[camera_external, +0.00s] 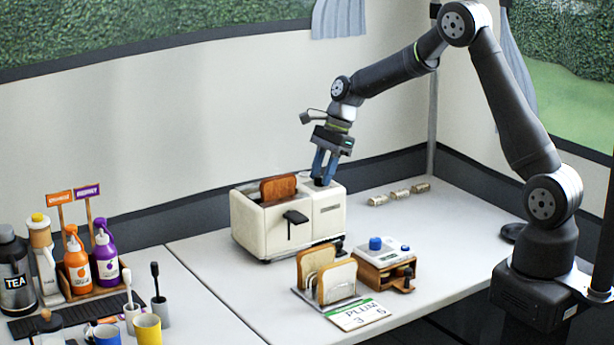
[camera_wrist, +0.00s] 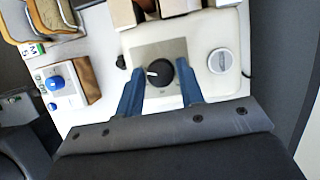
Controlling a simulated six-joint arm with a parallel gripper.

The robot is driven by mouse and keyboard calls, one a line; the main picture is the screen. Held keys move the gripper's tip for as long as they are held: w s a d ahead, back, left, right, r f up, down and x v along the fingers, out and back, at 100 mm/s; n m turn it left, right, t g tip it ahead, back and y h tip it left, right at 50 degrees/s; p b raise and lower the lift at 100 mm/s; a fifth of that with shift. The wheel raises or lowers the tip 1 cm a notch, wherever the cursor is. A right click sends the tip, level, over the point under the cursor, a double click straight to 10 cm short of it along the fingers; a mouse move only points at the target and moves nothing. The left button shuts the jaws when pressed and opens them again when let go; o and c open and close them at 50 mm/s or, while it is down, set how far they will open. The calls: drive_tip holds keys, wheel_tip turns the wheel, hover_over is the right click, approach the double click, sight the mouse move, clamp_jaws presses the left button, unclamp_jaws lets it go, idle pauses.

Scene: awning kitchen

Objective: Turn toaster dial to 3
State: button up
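The cream toaster (camera_external: 327,215) stands on the counter with a brown slice of toast (camera_external: 278,188) in its slot and a black lever (camera_external: 295,217) on its front. In the wrist view, the toaster's black dial (camera_wrist: 160,73) sits on a metal plate, its white pointer mark toward the left of the picture. My gripper (camera_external: 323,178) points down over the toaster's right end. In the wrist view my gripper (camera_wrist: 159,80) is open, with one blue finger on each side of the dial and visible gaps to it. I cannot read any numbers around the dial.
A round silver knob (camera_wrist: 220,61) is beside the dial plate. Bottles and mugs are at left. Counter at right is mostly clear.

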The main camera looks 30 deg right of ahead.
drive_tip(key=c, duration=0.5)
drive_tip(key=shift+n, duration=0.3)
drive_tip(key=n, duration=0.1)
drive_tip(key=n+g, duration=0.1)
drive_tip(key=n, duration=0.1)
drive_tip(key=shift+w+g, duration=0.2)
drive_tip(key=shift+g, duration=0.1)
drive_tip(key=n+g+h, duration=0.1)
drive_tip(key=n, duration=0.4)
drive_tip(key=shift+a, duration=0.1)
drive_tip(key=n+h, duration=0.1)
drive_tip(key=n, duration=0.1)
drive_tip(key=n+g+h, duration=0.1)
drive_tip(key=n, duration=0.2)
drive_tip(key=shift+w+a+n, duration=0.15)
drive_tip(key=shift+n, duration=0.15)
drive_tip(key=n+h, duration=0.1)
drive_tip(key=n, duration=0.1)
drive_tip(key=n+h, duration=0.1)
drive_tip(key=n, duration=0.2)
drive_tip(key=shift+a+g, duration=0.1)
drive_tip(key=shift+g, duration=0.2)
drive_tip(key=shift+n, duration=0.4)
